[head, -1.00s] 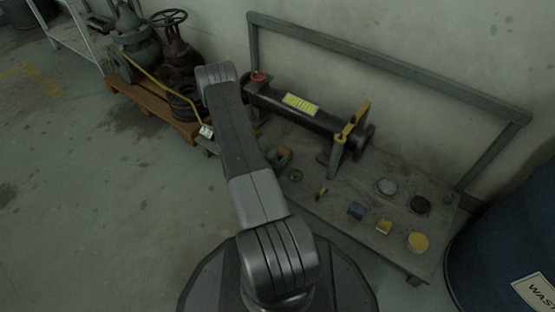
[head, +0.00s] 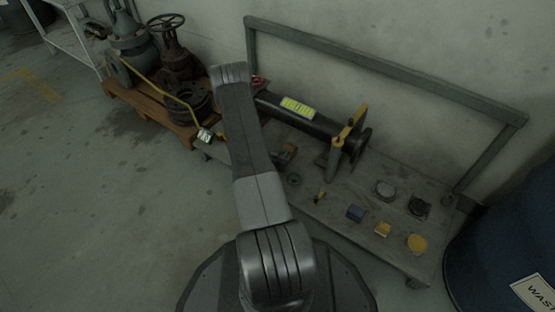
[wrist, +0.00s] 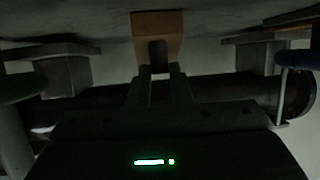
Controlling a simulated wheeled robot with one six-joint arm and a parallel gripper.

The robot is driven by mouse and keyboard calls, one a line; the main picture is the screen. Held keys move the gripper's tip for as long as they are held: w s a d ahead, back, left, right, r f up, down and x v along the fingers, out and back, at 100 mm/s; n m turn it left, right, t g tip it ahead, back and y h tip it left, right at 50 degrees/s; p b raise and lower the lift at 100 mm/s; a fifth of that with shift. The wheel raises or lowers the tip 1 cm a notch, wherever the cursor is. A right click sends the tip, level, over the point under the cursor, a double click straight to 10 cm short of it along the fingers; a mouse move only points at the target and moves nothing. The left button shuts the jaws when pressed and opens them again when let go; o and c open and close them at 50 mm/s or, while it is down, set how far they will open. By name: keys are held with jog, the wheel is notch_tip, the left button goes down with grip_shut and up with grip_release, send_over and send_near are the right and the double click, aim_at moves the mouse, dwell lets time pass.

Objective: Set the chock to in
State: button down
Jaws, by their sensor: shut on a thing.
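The chock, an orange-brown block with a dark notch (wrist: 158,25), is at the top middle of the wrist view. My gripper (wrist: 158,74) reaches up to it, its two dark fingers shut on its notched end. The dark spool with flanged ends (head: 322,121) lies across the bench and carries a yellow label; it also shows as a dark bar behind my fingers in the wrist view (wrist: 95,97). In the head view my arm hides the gripper. An orange-brown piece (head: 287,150) shows just right of my arm, and I cannot tell if it is the same chock.
A blue drum (head: 500,245) is at right, a wooden pallet with valves (head: 150,103) at left.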

jog(key=shift+w+d, duration=0.1)
jog(key=shift+w, duration=0.1)
jog(key=c, duration=1.3)
grip_release()
jog(key=shift+d, duration=0.1)
jog(key=p+v, duration=0.4)
jog(key=v, duration=0.9)
jog(key=shift+s+a+p, duration=0.2)
jog(key=shift+s+p, duration=0.1)
jog(key=b+x, duration=0.4)
jog(key=x, duration=0.9)
jog(key=shift+a+b, duration=0.1)
jog(key=shift+b, duration=0.2)
jog(key=shift+s+a, duration=0.3)
jog(key=shift+s, duration=0.2)
